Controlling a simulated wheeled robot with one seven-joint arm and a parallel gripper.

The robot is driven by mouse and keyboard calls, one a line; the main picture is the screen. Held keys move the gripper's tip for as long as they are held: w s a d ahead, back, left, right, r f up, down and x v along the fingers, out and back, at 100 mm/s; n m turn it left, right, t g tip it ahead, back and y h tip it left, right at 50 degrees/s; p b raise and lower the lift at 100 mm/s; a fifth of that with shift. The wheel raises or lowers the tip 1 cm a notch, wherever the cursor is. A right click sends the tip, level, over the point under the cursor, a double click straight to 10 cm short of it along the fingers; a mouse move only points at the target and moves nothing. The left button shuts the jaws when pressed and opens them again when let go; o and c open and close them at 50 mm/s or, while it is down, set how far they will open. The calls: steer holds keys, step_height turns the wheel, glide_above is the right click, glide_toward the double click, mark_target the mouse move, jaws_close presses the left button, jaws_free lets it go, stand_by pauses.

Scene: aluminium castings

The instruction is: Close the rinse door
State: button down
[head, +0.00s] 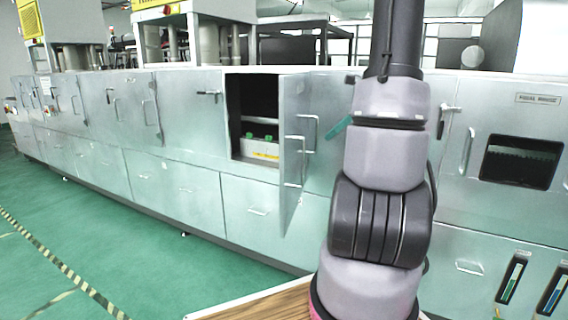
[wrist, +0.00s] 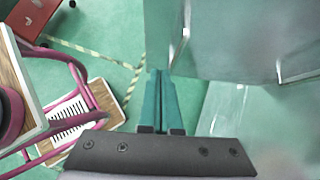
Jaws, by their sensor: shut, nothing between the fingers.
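The one door standing open is a grey metal door (head: 294,150) in the long machine front in the head view. It is hinged on the right of a dark opening (head: 240,105) and sticks out toward me; I take it as the rinse door. It carries bar handles. A pale box with green parts (head: 260,147) shows inside the opening. My gripper's teal fingers (head: 338,128) show right of the door, partly hidden by my arm. In the wrist view, the shut, empty fingers (wrist: 160,75) point beside a pale metal panel (wrist: 235,40) with handles; contact cannot be told.
Closed panels with handles (head: 150,112) run along the machine to the left. A dark window (head: 520,162) under a nameplate (head: 538,98) is at right. Green floor (head: 150,270) with striped tape (head: 60,262) is free in front. A red box (wrist: 30,17) stands on the floor.

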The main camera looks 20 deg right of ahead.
glide_toward(287, 161)
step_height(287, 161, down, 4)
steer(key=w+a, duration=0.1)
steer(key=a, duration=0.1)
steer(key=shift+w+a+f, duration=0.2)
steer(key=shift+w+a, duration=0.3)
steer(key=shift+w, duration=0.2)
